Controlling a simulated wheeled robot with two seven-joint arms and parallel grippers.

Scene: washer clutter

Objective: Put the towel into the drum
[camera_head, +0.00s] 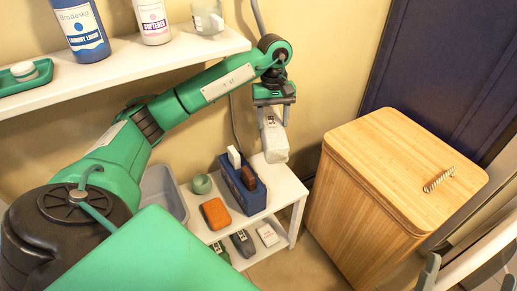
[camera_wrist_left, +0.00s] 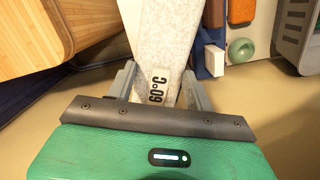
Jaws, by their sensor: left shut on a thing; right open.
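My left gripper (camera_head: 270,103) is shut on a pale grey speckled towel (camera_head: 273,138), which hangs below it in front of the wall. In the left wrist view the towel (camera_wrist_left: 165,45) extends away between the grey fingers of my left gripper (camera_wrist_left: 158,85), with a "60°C" mark near the grip. My right gripper (camera_head: 470,258) shows only partly at the lower right edge of the head view, its grey fingers apart and no towel between them. The drum is not seen in either view.
A wooden hamper (camera_head: 400,165) stands right of the towel. A low white shelf (camera_head: 284,188) holds a blue box (camera_head: 240,190), a green ball (camera_head: 202,184) and an orange block (camera_head: 215,213). An upper shelf (camera_head: 150,62) carries bottles. A grey basin (camera_head: 165,185) is behind my left arm.

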